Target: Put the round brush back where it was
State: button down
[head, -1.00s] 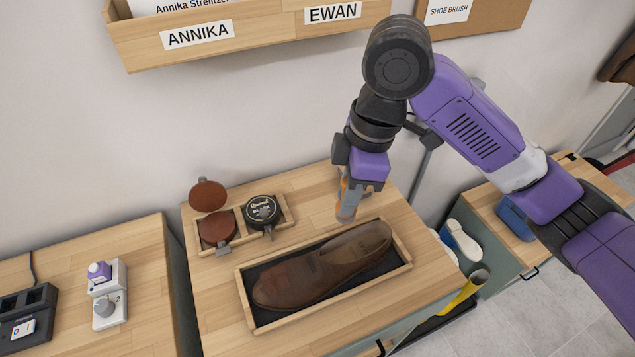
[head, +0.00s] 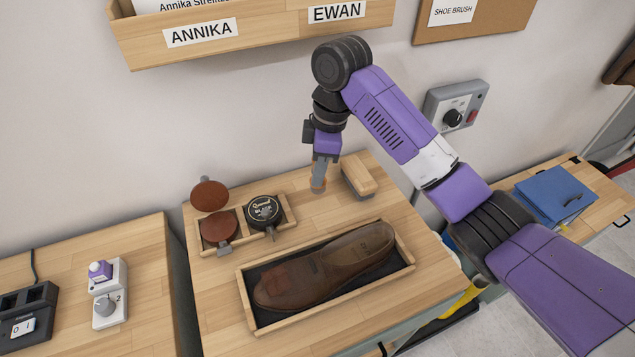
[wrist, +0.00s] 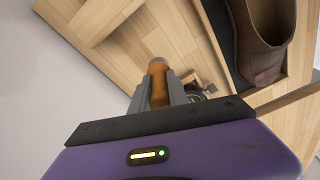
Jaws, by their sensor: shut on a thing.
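My gripper (head: 321,168) is shut on the round brush (head: 317,189), which points down just above or at the wooden tabletop (head: 310,215); I cannot tell whether it touches. In the wrist view the brush's orange-brown handle (wrist: 159,84) sits between the two grey fingers, with a paler end beyond. The brush is to the right of the small wooden polish tray (head: 287,207) and left of a block-shaped shoe brush (head: 357,177).
A brown shoe (head: 325,266) lies in a dark-lined wooden tray (head: 248,303) in front. A wall rack (head: 265,43) with name labels hangs above. A blue folder (head: 553,195) lies on the right.

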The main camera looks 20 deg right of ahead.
jog(key=shift+f+p, duration=0.35)
jog(key=shift+f, duration=1.5)
jog(key=shift+w+f, duration=0.15)
jog(key=shift+f, duration=0.2)
jog(key=shift+f, duration=0.15)
jog(key=c, duration=1.3)
grip_release()
jog(key=r, duration=0.4)
jog(key=d+r, duration=0.1)
jog(key=r, duration=0.7)
jog(key=shift+s+d+r, duration=0.1)
jog(key=shift+s+d, duration=0.2)
jog(key=shift+d, duration=0.05)
